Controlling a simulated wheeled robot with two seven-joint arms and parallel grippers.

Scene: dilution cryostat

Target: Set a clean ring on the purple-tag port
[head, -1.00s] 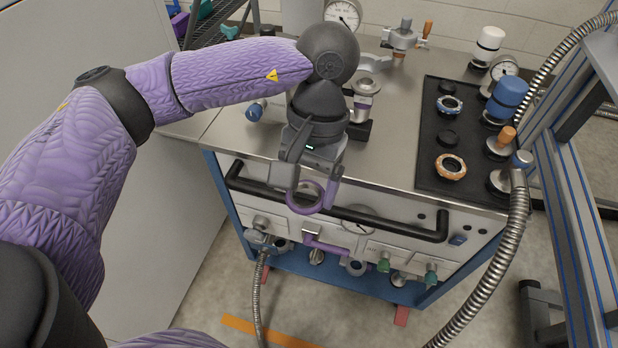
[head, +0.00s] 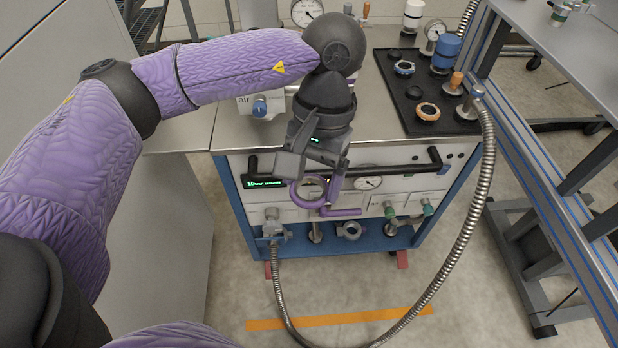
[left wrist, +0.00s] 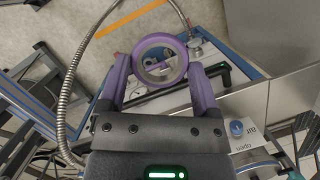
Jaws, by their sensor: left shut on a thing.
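My left gripper (head: 314,184) is shut on a purple-rimmed ring (head: 296,194), which hangs at its fingertips in front of the cabinet's front panel. In the left wrist view the ring (left wrist: 138,64) sits between both purple fingers, with a pale metallic inner edge. A purple bar (head: 343,212) shows on the cabinet front just below and right of the ring, apart from it as far as I can tell. A grey round port (head: 348,231) is below that bar. Whether the bar is the purple tag is unclear. My right gripper is out of view.
A black mat (head: 390,80) on the cabinet top holds a blue ring (head: 404,68), an orange ring (head: 428,112) and dark discs. A black handle bar (head: 400,166) crosses the cabinet front. A metal hose (head: 484,190) loops down to the floor on the right.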

